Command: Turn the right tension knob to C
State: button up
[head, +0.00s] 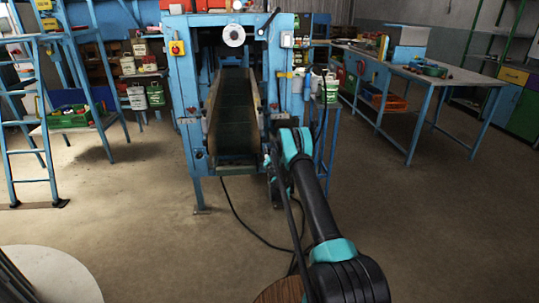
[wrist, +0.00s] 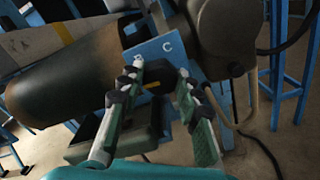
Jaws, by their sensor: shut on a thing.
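The right tension knob (wrist: 156,80) is a small black part below a blue plate (wrist: 153,52) marked with a white letter C, in the wrist view. My gripper (wrist: 160,69) has one finger on each side of the knob and is shut on it. The fingers hide part of the knob, and I see no pointer mark on it. In the head view my arm reaches to the lower right of the blue sewing-line machine (head: 183,100); the knob and my fingertips cannot be made out there.
A dark roller (wrist: 65,75) lies left of the fingers and a grey rounded housing (wrist: 215,35) upper right. A dark conveyor belt (head: 233,110) runs through the machine. A workbench (head: 440,76) stands right, a blue ladder (head: 45,120) left. A black cable crosses the open floor.

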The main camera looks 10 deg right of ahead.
jog(key=m, duration=1.5)
jog(key=shift+s, duration=0.1)
jog(key=m, duration=0.4)
jog(key=shift+m, duration=0.4)
jog(key=m, duration=0.4)
jog(key=shift+m, duration=0.4)
jog(key=o, duration=1.2)
jog(key=shift+c, duration=0.2)
